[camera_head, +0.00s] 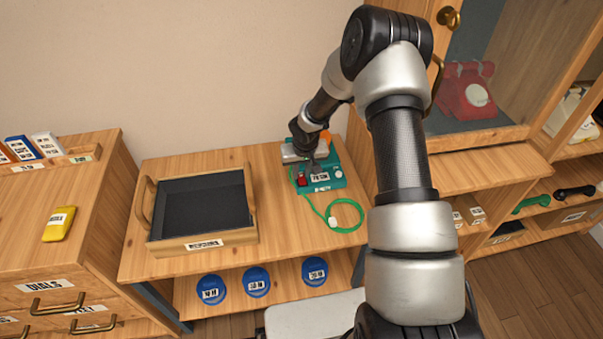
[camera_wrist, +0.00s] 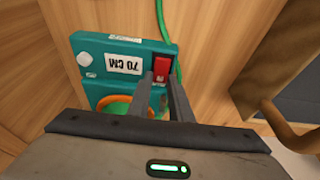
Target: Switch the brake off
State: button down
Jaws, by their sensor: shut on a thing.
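A teal device (camera_head: 320,178) with a white label stands at the back right of the wooden bench. It also shows in the wrist view (camera_wrist: 100,62). A red rocker switch (camera_wrist: 161,68) sits at one corner of its face, and a round white knob (camera_wrist: 85,59) at the other. The red switch shows in the head view too (camera_head: 302,180). My gripper (camera_wrist: 161,80) reaches down over the device with its two fingertips closed at the red switch, one on each side. The fingers partly hide the switch's edges, and which way it is tipped is unclear.
A green cord (camera_head: 345,216) runs from the device and lies coiled on the bench. A dark-lined wooden tray (camera_head: 203,244) stands at left. Blue round items (camera_head: 256,282) sit on the shelf below. A cabinet with a red phone (camera_head: 465,92) is at right.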

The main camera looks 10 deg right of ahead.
jog(key=c, duration=1.6)
grip_release()
jog(key=p+v, duration=0.2)
jog(key=v, duration=1.5)
jog(key=shift+r+p, duration=0.2)
jog(key=shift+p, duration=0.2)
